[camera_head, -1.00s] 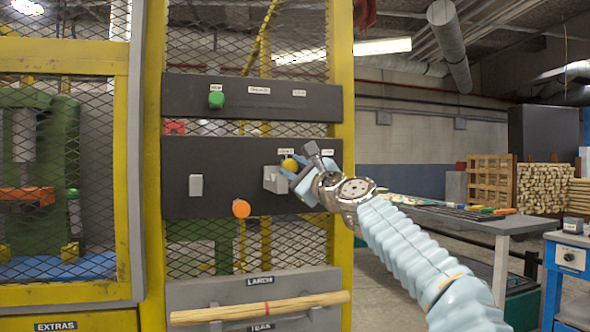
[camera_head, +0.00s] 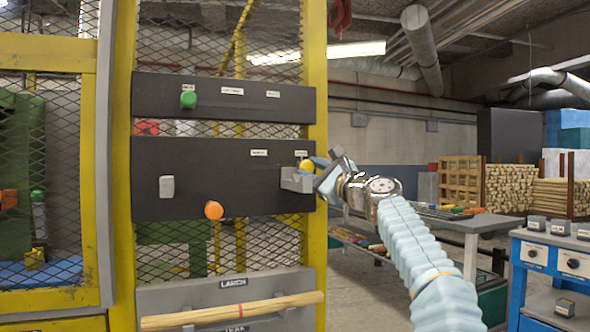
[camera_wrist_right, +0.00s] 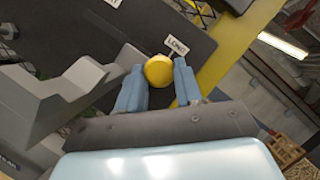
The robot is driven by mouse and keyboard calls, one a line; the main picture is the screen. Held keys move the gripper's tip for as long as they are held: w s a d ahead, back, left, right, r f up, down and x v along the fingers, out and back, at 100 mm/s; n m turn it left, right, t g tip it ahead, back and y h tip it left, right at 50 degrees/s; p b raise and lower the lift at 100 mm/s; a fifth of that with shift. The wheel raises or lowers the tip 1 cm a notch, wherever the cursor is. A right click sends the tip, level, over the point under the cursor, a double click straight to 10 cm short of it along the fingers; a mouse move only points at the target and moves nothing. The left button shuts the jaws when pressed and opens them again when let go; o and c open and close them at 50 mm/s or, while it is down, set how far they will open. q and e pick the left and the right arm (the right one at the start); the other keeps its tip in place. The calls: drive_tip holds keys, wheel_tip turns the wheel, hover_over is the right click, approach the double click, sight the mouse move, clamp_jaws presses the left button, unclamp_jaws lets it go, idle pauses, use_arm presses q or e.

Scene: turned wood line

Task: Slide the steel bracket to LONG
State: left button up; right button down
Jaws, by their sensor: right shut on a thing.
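The steel bracket (camera_head: 293,182) is a grey angular piece at the right end of the dark middle panel (camera_head: 215,200), with a yellow knob (camera_head: 306,167) at it. The knob stands just below the LONG label (camera_head: 301,153). The other label (camera_head: 259,153) is to its left. My right gripper (camera_head: 318,173) is at the knob, coming from the right. In the right wrist view its blue fingers (camera_wrist_right: 158,84) sit on either side of the yellow knob (camera_wrist_right: 159,71), shut on it. The bracket (camera_wrist_right: 75,88) shows left of the fingers, and LONG (camera_wrist_right: 177,46) reads just beyond. My left gripper is not in view.
An orange knob (camera_head: 213,210) and a grey block (camera_head: 166,187) are on the same panel. A green knob (camera_head: 188,99) is on the panel above. A yellow post (camera_head: 314,240) stands close behind the gripper. A wooden rod (camera_head: 232,310) lies below.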

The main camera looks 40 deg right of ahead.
drive_tip(key=shift+d, duration=0.2)
drive_tip(key=c, duration=1.1)
unclamp_jaws()
drive_tip(key=shift+o, duration=0.4)
drive_tip(key=shift+d, duration=0.15)
drive_tip(key=b+v, duration=0.7)
drive_tip(key=v, duration=0.7)
